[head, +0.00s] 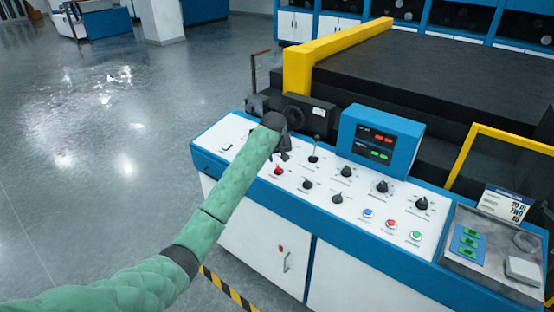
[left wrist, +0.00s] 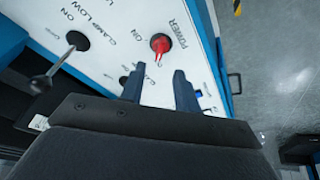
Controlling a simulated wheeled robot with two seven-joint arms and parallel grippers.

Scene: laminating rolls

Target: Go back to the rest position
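My left gripper (head: 283,150) is over the left part of the white control panel (head: 259,186) in the head view, at the end of my green-sleeved arm. In the left wrist view its two dark fingers (left wrist: 160,88) stand apart with nothing between them. A red knob (left wrist: 160,43) marked POWER and ON lies beyond the fingertips, apart from them; it also shows in the head view (head: 278,171). My right gripper is in neither view.
A metal lever (head: 314,150) stands up from the panel close to my gripper, with several black knobs to its right. A blue display box (head: 381,141) rises behind them. A yellow frame (head: 297,72) stands behind the panel. Open grey floor (head: 90,150) lies to the left.

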